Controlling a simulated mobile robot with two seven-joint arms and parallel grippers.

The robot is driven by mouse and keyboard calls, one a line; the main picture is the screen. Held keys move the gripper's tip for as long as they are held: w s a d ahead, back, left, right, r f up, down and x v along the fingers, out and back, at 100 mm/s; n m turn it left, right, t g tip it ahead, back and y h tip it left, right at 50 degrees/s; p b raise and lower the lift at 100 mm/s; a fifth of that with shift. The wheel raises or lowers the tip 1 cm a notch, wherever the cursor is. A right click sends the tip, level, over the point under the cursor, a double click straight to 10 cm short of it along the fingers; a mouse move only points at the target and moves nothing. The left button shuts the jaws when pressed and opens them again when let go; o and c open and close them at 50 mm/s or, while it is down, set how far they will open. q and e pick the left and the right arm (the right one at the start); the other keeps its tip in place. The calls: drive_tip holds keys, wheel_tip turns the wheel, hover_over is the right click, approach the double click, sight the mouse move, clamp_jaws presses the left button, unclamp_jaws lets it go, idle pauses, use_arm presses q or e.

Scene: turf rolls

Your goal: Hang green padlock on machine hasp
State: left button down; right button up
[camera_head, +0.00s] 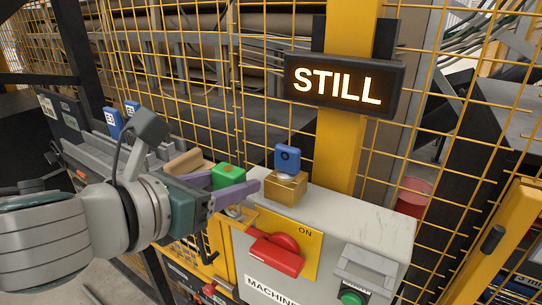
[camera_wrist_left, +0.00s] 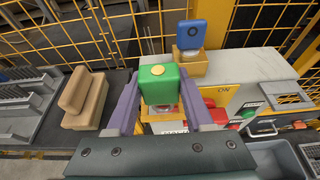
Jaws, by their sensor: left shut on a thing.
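The green padlock (camera_head: 228,177) is between the purple fingers of my left gripper (camera_head: 236,184). In the left wrist view the green padlock (camera_wrist_left: 158,86) shows a yellow disc on top, with my left gripper's fingers (camera_wrist_left: 160,80) closed on its sides. The yellow hasp (camera_head: 240,213) is at the upper left edge of the grey machine box (camera_head: 345,205), just below and beside the padlock. Whether the two touch cannot be told. My right gripper is not in view.
A red handle (camera_head: 275,254) sits on the yellow ON plate. A blue object (camera_head: 288,158) stands on a tan block (camera_head: 286,188) on top of the box. A green button (camera_head: 352,298) is at lower right. A lit STILL sign (camera_head: 342,86) hangs behind, before yellow mesh.

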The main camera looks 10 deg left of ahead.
use_arm(q)
drive_tip(key=shift+f+b, duration=1.2)
drive_tip(key=shift+f, duration=0.35)
drive_tip(key=shift+c, duration=1)
unclamp_jaws()
drive_tip(key=v, duration=1)
drive_tip(key=shift+b, duration=0.35)
drive_tip(key=shift+r, duration=0.1)
